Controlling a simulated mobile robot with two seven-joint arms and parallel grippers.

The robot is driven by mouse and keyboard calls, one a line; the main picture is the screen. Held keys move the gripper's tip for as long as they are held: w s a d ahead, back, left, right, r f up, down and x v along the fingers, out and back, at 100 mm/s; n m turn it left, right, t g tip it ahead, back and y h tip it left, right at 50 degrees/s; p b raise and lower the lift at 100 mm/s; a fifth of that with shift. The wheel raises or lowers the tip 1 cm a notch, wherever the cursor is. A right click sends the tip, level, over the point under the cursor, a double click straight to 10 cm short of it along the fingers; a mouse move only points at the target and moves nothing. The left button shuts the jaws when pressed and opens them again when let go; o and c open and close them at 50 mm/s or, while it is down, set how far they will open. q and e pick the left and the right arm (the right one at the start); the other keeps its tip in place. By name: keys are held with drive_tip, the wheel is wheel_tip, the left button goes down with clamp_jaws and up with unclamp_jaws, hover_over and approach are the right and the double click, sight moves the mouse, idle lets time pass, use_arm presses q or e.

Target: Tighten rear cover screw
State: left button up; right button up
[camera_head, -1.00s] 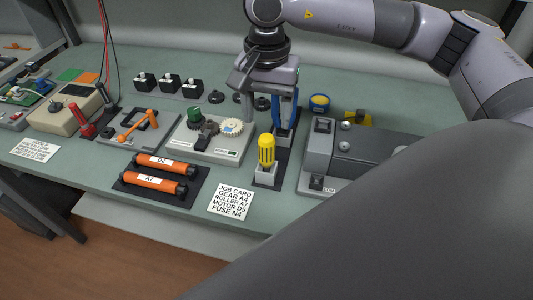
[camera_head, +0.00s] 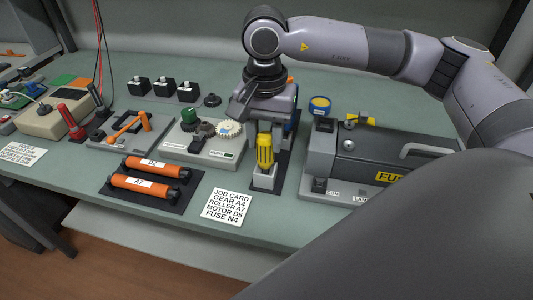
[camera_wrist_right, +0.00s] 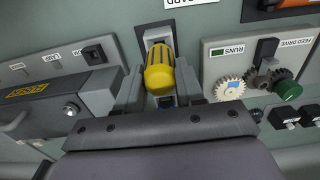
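In the right wrist view the yellow handle (camera_wrist_right: 159,72) shows between the two fingers (camera_wrist_right: 160,92), with gaps on both sides, so the gripper is open. A dark grey unit with a yellow FUSER label (camera_head: 390,177) stands to the right. My left gripper is not in view.
A feed drive (camera_head: 205,150) with gears stands left of the holder. Orange rollers (camera_head: 150,184) lie on a dark mat in front of it. A job card (camera_head: 226,206) lies near the front edge.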

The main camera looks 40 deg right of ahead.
clamp_jaws()
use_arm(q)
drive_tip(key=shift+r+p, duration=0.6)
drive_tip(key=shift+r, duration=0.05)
use_arm(e)
drive_tip(key=shift+r, duration=1.15)
drive_tip(key=shift+r+p, duration=1.45)
drive_tip(key=shift+r, duration=0.95)
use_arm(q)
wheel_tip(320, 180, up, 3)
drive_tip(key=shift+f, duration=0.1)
use_arm(e)
drive_tip(key=shift+d+r, duration=0.1)
